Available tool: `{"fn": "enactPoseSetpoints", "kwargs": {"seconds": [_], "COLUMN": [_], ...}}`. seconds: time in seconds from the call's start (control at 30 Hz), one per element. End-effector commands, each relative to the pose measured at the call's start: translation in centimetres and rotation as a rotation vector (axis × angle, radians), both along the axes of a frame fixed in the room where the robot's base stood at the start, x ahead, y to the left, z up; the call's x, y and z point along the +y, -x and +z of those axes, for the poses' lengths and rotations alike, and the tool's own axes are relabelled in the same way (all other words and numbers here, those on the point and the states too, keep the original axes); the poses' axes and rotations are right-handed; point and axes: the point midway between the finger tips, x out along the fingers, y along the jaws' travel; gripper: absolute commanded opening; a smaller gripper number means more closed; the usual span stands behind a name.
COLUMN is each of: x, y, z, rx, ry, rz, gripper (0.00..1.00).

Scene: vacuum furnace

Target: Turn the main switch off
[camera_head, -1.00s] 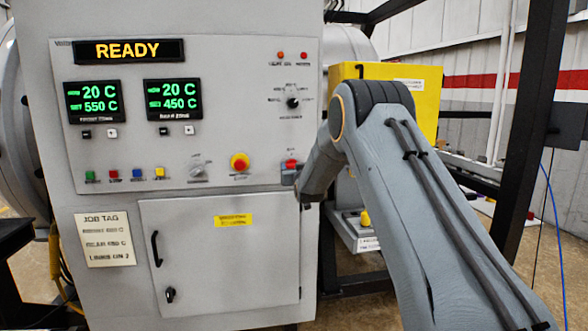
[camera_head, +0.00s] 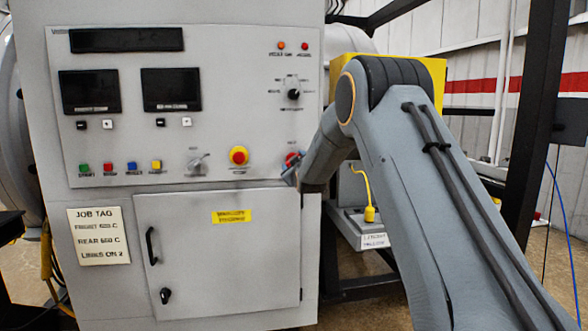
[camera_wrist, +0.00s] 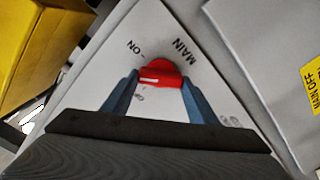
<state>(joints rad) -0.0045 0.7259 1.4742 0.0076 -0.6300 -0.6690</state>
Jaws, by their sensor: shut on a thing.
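The main switch is a red rotary knob (camera_wrist: 160,75) on the light grey panel in the wrist view, with "MAIN" and "ON" printed beside it. Lettering below the knob is partly hidden by my gripper. My gripper (camera_wrist: 157,84) is shut on the red knob, one blue-grey finger on each side of it. In the head view the knob (camera_head: 292,159) shows as a bit of red at the panel's lower right, and my gripper (camera_head: 291,172) is at it, mostly hidden by my arm. The status display (camera_head: 127,39) and both temperature displays (camera_head: 171,89) are dark.
A red and yellow emergency button (camera_head: 239,157) and a grey selector (camera_head: 197,164) sit left of the main switch. Several coloured push buttons line the panel's lower left. A cabinet door (camera_head: 225,260) with a black handle is below. A yellow box (camera_head: 437,75) stands behind my arm.

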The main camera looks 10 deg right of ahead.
Motion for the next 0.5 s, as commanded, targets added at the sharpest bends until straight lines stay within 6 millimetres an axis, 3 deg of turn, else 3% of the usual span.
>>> {"fn": "enactPoseSetpoints", "kwargs": {"seconds": [0.5], "x": [0.16], "y": [-0.04], "z": [-0.52], "rx": [0.002], "ry": [0.489], "rz": [0.001], "gripper": [0.31]}}
